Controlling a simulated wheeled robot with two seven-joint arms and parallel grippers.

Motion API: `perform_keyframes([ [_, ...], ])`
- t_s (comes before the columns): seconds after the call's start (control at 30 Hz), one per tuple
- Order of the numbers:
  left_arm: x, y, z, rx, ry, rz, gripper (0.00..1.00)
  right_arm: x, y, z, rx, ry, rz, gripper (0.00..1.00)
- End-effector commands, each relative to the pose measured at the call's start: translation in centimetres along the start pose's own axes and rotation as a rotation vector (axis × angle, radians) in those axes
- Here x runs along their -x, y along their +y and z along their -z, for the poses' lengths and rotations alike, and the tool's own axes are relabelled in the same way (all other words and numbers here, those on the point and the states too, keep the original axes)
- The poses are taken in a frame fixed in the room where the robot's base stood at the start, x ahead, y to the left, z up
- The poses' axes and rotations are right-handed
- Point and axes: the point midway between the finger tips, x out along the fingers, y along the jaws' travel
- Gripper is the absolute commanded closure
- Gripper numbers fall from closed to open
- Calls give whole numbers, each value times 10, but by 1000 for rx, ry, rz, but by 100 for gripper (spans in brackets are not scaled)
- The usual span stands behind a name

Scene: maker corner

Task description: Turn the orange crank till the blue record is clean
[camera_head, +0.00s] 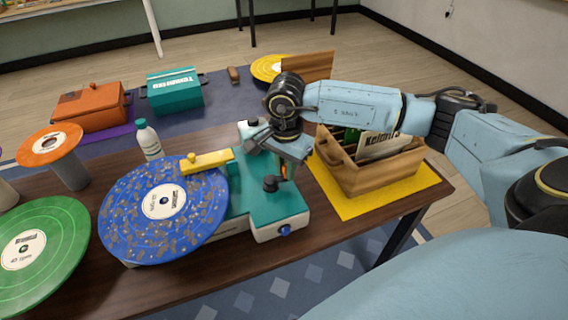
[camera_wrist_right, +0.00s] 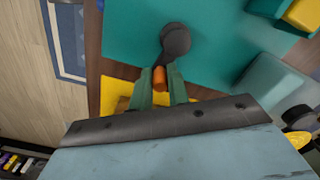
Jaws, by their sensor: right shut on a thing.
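The blue record (camera_head: 122,215) lies flat on the left part of the teal and white cleaning machine (camera_head: 262,205). Brown specks cover much of its blue surface around a white label. A yellow arm (camera_head: 207,161) reaches over its far edge. The orange crank (camera_wrist_right: 159,78) shows in the right wrist view between my right gripper's fingers, beside a dark round hub (camera_wrist_right: 176,40). My right gripper (camera_wrist_right: 160,88) is shut on the crank's handle. In the head view my right gripper (camera_head: 285,165) is above the machine's right side and mostly hides the crank. My left gripper is out of view.
A wooden crate (camera_head: 372,177) with record sleeves stands on a yellow mat (camera_head: 345,209) right of the machine. A green record (camera_head: 62,234) lies at left. A white bottle (camera_head: 148,141) stands behind the blue record. An orange record (camera_head: 33,152) sits on a stand.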

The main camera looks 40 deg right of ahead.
Motion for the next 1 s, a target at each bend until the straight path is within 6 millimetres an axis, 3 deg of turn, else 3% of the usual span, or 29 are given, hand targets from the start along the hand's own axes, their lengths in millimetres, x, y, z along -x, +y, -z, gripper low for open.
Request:
perform_keyframes([
  [1.0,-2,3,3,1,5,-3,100,0,10,-34,-956,0,-2,100],
])
